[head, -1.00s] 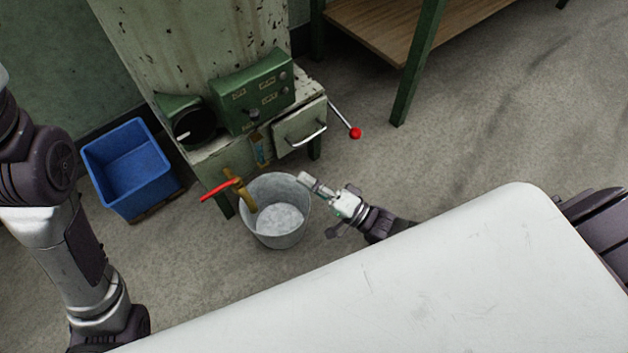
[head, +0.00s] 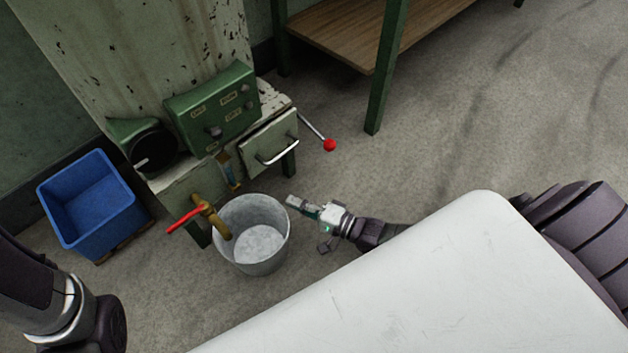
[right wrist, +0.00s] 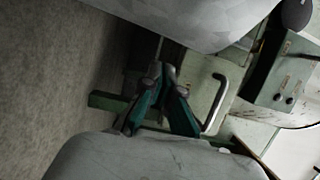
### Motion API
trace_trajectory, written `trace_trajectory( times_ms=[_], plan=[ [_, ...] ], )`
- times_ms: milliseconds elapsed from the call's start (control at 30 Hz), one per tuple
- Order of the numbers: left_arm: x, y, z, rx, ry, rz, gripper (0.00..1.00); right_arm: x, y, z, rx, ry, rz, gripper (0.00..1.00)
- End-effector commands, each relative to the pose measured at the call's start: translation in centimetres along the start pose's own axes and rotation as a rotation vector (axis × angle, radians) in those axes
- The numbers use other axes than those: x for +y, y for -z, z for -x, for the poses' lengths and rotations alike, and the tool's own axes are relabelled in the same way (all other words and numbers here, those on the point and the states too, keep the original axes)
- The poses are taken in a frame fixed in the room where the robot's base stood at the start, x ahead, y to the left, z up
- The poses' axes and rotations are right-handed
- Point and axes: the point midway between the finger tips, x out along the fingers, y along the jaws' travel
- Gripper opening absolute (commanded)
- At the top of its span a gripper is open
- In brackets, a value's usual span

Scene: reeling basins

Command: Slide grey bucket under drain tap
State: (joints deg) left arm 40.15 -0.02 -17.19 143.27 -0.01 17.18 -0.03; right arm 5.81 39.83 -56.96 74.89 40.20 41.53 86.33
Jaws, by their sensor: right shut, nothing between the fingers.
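The grey bucket (head: 276,252) stands upright on the floor in the head view, in front of the green machine. The brass drain tap (head: 214,219) with a red lever (head: 185,220) overlaps the bucket's left rim, its spout showing over the left part of the opening. My right gripper (head: 297,203) is shut and empty, close to the bucket's right side; I cannot tell whether they touch. In the right wrist view its teal fingers (right wrist: 166,80) are together, with a grey curved surface, probably the bucket (right wrist: 215,20), above them. My left gripper is out of view.
A blue crate (head: 92,208) stands left of the machine (head: 170,185). A drawer handle (head: 278,152) and a red-knobbed lever (head: 329,145) project near the bucket. A green-legged table (head: 381,80) stands behind. Open floor (head: 480,140) lies to the right.

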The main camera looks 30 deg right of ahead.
Motion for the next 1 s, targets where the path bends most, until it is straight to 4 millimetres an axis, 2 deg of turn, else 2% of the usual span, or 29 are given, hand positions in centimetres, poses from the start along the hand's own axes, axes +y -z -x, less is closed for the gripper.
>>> trace_trajectory(
  times_ms=[100,200,633,900,1000],
  plan=[
    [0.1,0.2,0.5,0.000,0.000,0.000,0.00,0.1,-1.4,-0.3,0.001,0.001,-0.001,0.00],
    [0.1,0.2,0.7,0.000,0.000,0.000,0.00,0.0,-2.0,-0.5,0.002,0.000,0.000,0.00],
    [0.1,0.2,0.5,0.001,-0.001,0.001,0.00,-0.1,-2.6,-0.6,0.001,0.000,0.000,0.00],
    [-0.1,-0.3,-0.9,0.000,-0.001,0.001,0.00,-0.2,-7.2,-1.7,0.001,-0.001,-0.004,0.00],
    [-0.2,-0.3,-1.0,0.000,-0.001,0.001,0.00,-0.2,-8.1,-2.0,0.001,0.000,0.000,0.00]
  ],
)
